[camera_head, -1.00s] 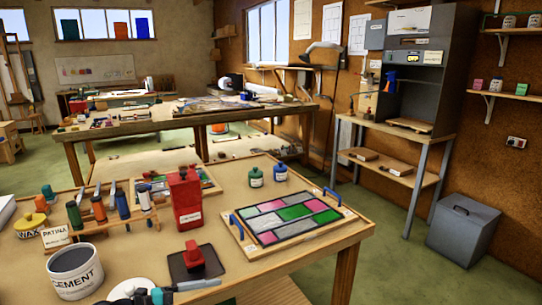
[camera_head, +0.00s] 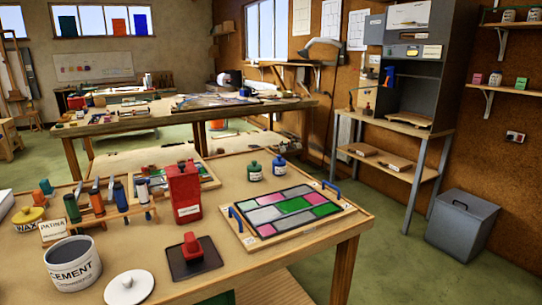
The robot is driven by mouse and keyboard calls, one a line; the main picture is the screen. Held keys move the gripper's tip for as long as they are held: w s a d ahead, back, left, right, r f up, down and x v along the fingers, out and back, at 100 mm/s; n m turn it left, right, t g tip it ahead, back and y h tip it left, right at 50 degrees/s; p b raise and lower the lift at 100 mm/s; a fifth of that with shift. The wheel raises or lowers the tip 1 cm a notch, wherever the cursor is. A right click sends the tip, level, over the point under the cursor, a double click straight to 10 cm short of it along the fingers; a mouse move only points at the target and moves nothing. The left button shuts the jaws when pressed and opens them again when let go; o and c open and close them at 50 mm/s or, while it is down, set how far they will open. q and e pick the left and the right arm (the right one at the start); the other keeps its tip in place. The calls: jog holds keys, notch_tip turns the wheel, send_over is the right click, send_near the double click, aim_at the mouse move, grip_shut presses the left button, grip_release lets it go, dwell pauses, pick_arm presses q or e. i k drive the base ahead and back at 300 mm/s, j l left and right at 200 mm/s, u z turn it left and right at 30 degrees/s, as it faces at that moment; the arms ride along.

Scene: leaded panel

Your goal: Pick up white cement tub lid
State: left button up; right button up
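The white cement tub lid (camera_head: 129,288) lies flat on the near table, with a small knob on top. It is fully visible near the front edge. The lid lies apart from the tub, on the bare tabletop. Neither of my grippers shows in the head view now, so I cannot tell their state.
A dark plate with a red block (camera_head: 193,248) lies right of the lid. A red canister (camera_head: 185,194), a leaded panel (camera_head: 289,211) and a rack of tools (camera_head: 98,205) stand farther back. A yellow wax tin (camera_head: 29,220) sits left.

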aim_at(131, 287)
jog(key=u, duration=1.4)
